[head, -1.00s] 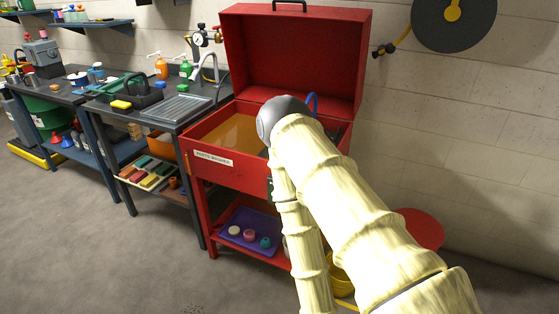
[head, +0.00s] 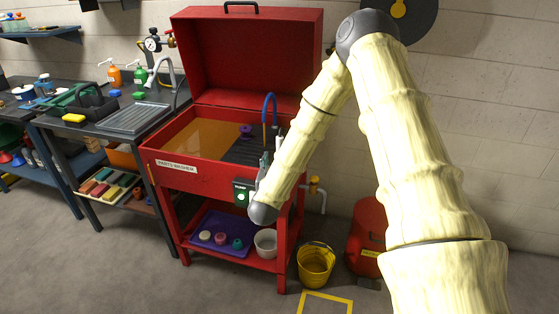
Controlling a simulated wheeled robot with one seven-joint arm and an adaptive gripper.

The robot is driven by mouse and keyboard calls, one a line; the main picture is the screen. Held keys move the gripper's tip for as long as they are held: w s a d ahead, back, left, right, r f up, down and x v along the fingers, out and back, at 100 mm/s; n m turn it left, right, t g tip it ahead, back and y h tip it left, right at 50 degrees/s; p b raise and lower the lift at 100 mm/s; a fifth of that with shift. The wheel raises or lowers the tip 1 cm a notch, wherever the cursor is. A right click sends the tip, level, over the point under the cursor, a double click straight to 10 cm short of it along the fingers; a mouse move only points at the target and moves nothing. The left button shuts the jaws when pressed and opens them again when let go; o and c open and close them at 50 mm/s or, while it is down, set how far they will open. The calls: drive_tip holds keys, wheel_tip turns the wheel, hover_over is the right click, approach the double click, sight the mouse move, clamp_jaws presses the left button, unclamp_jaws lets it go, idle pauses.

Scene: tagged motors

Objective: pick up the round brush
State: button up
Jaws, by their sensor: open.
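I cannot pick out a round brush for sure. A small purple round thing (head: 247,130) lies in the red parts washer (head: 172,172), near the dark grid at its right; it is too small to tell what it is. Several small round pieces, one of them a teal piece (head: 237,243), sit in a purple tray (head: 213,248) on the washer's lower shelf. My gripper (head: 264,166) shows only as a grey bit beside my forearm, at the washer's front right edge. It is open, and its fingertips are mostly hidden.
The raised red lid (head: 250,55) stands behind the basin. A blue hose (head: 270,108) rises at its right. A green box (head: 243,193) is on the washer's front. A yellow bucket (head: 316,266) stands on the floor. A bench with a black caddy (head: 92,105) is left.

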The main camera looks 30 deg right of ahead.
drive_tip(key=shift+p+x, duration=1.4)
drive_tip(key=shift+x, duration=3.7)
clamp_jaws()
